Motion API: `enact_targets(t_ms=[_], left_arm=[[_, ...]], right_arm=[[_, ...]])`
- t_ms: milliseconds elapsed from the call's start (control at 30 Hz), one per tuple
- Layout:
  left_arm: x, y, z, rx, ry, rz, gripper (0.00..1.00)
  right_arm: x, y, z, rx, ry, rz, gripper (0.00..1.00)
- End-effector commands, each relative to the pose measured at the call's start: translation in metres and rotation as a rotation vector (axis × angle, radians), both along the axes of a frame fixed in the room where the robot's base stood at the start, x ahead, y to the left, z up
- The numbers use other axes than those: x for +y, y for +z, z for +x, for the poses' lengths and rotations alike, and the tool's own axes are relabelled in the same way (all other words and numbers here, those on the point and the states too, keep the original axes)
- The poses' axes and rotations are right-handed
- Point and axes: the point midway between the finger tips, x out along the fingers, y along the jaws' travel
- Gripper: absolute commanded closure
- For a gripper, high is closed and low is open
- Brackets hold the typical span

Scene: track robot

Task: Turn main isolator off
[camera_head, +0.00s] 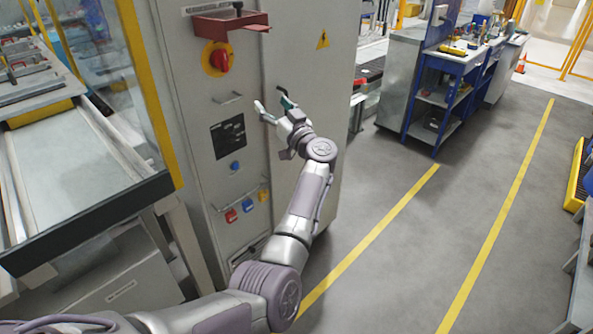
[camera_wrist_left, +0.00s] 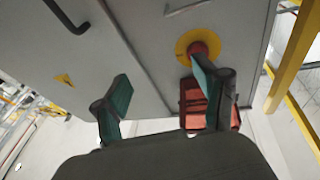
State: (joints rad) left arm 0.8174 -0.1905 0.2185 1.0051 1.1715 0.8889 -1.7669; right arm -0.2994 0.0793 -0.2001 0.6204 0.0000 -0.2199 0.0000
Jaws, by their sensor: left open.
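The main isolator (camera_head: 218,60) is a red rotary knob on a round yellow plate, high on the front of a grey cabinet (camera_head: 200,110). In the left wrist view the isolator (camera_wrist_left: 198,48) is partly hidden behind one green-padded finger. My left gripper (camera_head: 272,100) is open and empty, to the right of and below the knob in the head view. In the left wrist view its fingers (camera_wrist_left: 160,76) are spread wide in front of the cabinet. I see no clear contact with the knob. The knob's exact angle is hard to read. My right gripper is not in view.
A red bracket (camera_head: 230,23) juts out just above the isolator. Below are a handle (camera_head: 227,98), a dark panel (camera_head: 228,136), a blue button (camera_head: 235,166) and coloured tags on a rail.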

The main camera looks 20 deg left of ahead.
Motion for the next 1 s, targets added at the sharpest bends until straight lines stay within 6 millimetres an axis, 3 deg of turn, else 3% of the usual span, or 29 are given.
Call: enact_targets(t_ms=[800,1000], left_arm=[[-0.053,-0.151,0.001,0.12,-0.354,0.104,0.28],[-0.062,-0.176,-0.003,0.147,-0.41,0.103,0.28]], right_arm=[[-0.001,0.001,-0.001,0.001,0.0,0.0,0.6],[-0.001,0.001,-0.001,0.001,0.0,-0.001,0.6]])
